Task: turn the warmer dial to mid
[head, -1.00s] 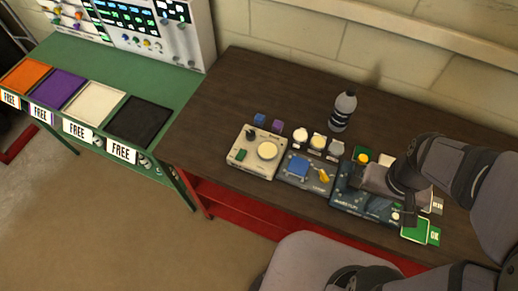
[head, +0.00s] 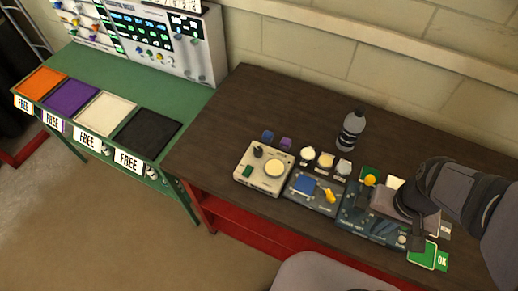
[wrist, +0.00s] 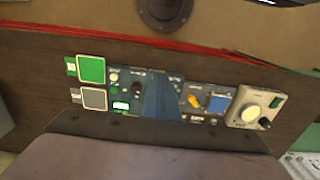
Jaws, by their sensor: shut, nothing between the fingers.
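The warmer looks to be the cream box (head: 263,185) at the left of the row of units. It has a round pale plate (head: 274,167), a green patch (head: 247,171) and a small dark dial (head: 258,152) at its back left corner. The dial's setting is too small to read. The box also shows at the right of the wrist view (wrist: 242,122), with its dark dial (wrist: 264,123). My gripper (head: 388,203) is shut and empty above the dark teal panel, well right of the warmer. Its fingertips are not clear, and it hides part of that panel.
A blue panel (head: 300,203) with a blue square and a yellow lever stands between warmer and gripper. Behind are several small jars (head: 308,153), two small cubes (head: 268,135) and a bottle (head: 351,130). The dark table (head: 225,130) is bare at left.

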